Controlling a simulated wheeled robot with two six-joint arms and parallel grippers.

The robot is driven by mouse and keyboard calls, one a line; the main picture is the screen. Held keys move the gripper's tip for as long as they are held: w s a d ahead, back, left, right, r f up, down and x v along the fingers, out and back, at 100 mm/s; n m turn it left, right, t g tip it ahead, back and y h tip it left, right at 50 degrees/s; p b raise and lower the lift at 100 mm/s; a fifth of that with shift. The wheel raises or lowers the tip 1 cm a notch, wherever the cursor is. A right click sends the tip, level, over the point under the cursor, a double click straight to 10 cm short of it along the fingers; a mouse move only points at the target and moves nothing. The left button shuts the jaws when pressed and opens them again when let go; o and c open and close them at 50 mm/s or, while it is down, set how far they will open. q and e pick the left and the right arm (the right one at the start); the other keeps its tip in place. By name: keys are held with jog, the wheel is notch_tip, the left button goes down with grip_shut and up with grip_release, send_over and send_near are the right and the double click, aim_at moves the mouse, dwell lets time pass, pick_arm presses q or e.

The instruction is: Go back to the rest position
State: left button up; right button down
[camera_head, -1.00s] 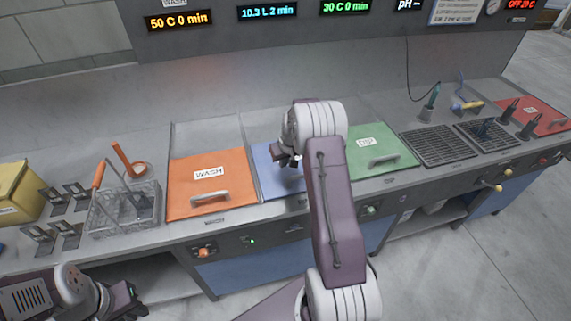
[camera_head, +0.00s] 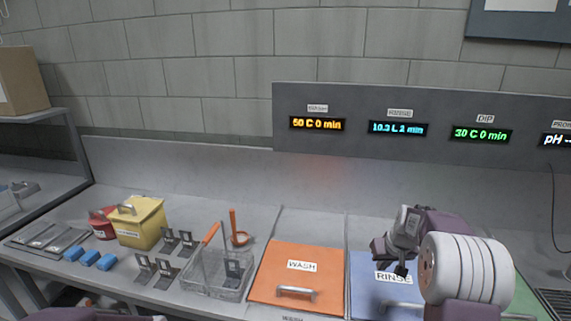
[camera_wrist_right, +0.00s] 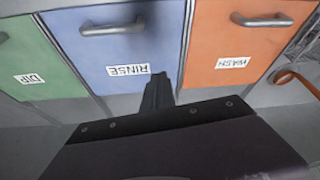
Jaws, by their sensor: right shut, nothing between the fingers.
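My right gripper (camera_head: 401,268) is shut and empty. In the head view it hangs in front of the blue RINSE lid (camera_head: 385,292), with my pale wrist joint to its right. In the right wrist view the shut fingers (camera_wrist_right: 158,92) point toward the lids, near the lower edge of the RINSE lid (camera_wrist_right: 115,50). Contact with the lid cannot be made out. Only a thin strip of my left arm shows at the bottom left edge of the head view; its gripper is out of sight.
The orange WASH lid (camera_head: 297,268) lies left of RINSE, and the green DIP lid (camera_wrist_right: 35,50) shows in the wrist view. A wire basket (camera_head: 215,275), yellow box (camera_head: 140,224), blue blocks (camera_head: 88,257) and black clips (camera_head: 158,268) stand on the left counter. Displays (camera_head: 398,129) hang behind.

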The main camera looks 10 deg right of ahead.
jog(key=s+a+n+g+y, duration=0.15)
jog(key=s+a, duration=0.25)
jog(key=a, duration=0.4)
jog(key=s+a+n+t+h, duration=0.1)
jog(key=s+a+n, duration=0.1)
jog(key=s+a, duration=0.4)
jog(key=s+a+f+m+g, duration=0.1)
jog(key=s+f, duration=0.2)
jog(key=s, duration=0.3)
jog(key=s+a+f+m+g, duration=0.1)
jog(key=s+a+f, duration=0.1)
jog(key=s, duration=0.5)
jog(key=shift+s+a+f+g, duration=0.3)
jog(key=shift+f+g, duration=0.05)
jog(key=shift+f, duration=0.15)
jog(key=shift+s, duration=0.1)
